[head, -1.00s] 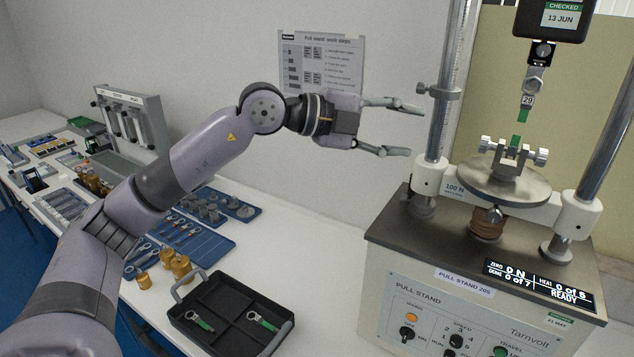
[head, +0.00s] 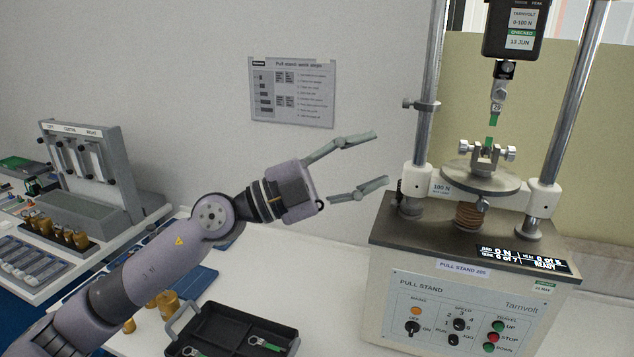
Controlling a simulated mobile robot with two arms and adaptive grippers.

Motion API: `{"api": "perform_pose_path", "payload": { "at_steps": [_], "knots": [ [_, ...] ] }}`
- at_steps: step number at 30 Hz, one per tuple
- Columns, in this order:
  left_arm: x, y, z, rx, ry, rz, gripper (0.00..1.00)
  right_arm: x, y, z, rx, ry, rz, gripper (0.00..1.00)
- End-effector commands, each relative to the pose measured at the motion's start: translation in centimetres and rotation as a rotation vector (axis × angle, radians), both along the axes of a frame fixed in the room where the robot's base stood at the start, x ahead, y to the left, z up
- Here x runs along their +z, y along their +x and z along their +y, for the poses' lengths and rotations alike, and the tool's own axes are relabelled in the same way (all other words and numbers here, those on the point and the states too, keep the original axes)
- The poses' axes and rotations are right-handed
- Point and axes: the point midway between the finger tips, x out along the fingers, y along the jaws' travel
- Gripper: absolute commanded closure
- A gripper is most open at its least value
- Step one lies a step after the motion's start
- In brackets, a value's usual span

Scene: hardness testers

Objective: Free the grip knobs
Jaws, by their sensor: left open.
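The pull stand (head: 472,290) stands at the right on the white bench. Its lower grip (head: 487,158) sits on a round plate, with a grip knob on its left side (head: 466,147) and another on its right side (head: 509,153). A green piece (head: 490,146) stands up from between the jaws. Above it, an upper clamp (head: 497,88) hangs from the force gauge (head: 514,28) with a green end below it. My left gripper (head: 381,158) is open and empty, left of the stand's left column and apart from the knobs. My right gripper is not in view.
A black tray (head: 228,317) with green-handled pieces lies at the bottom. Brass weights (head: 166,302) stand left of it. The stand's left column (head: 429,90) rises between my left gripper and the grip. A rack (head: 85,165) stands far left.

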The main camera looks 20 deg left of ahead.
Motion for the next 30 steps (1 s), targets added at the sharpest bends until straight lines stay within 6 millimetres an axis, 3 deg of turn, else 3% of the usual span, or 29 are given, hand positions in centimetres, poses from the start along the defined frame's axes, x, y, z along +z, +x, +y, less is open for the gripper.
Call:
{"api": "perform_pose_path", "payload": {
  "at_steps": [5, 12, 18, 30],
  "knots": [
    [-0.6, -0.2, 0.3, 0.049, -0.212, 0.021, 0.54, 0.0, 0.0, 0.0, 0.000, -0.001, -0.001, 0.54],
    [-2.3, 0.4, 2.3, 0.169, -0.410, 0.083, 0.54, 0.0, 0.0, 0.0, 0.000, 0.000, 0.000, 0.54],
    [-3.3, 0.7, 3.4, 0.229, -0.472, 0.117, 0.54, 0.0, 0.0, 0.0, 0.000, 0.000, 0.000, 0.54],
    [-3.4, 0.8, 3.5, 0.237, -0.479, 0.121, 0.54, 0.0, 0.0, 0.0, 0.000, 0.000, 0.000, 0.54]
  ]
}}
